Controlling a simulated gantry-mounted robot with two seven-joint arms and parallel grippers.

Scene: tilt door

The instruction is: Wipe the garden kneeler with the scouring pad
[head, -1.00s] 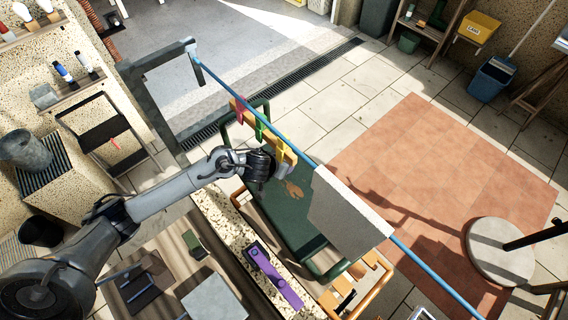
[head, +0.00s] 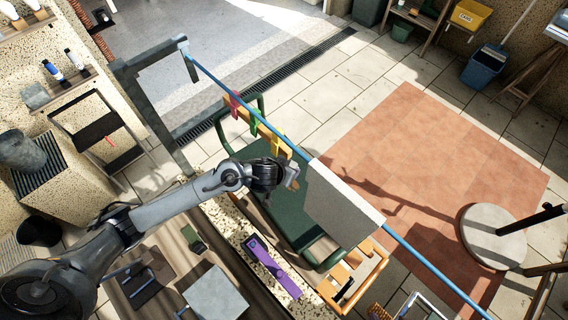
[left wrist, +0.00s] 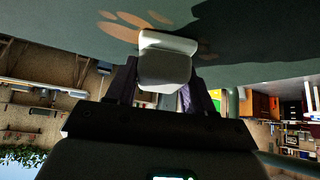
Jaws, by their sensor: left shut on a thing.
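The garden kneeler is a dark green pad (head: 292,225) in a green tube frame, left of centre in the head view. Its green surface (left wrist: 50,45) with an orange print fills the top of the left wrist view. My left gripper (head: 288,176) is over the kneeler and hides the print in the head view. It is shut on a pale grey block, the scouring pad (left wrist: 165,62), which also shows at the fingertips in the head view (head: 293,171). The pad is close to the green surface; I cannot tell whether they touch. My right gripper is not in view.
A purple item (head: 268,266) lies on the speckled ledge in front. The terracotta patch (head: 430,160) is mostly open floor.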

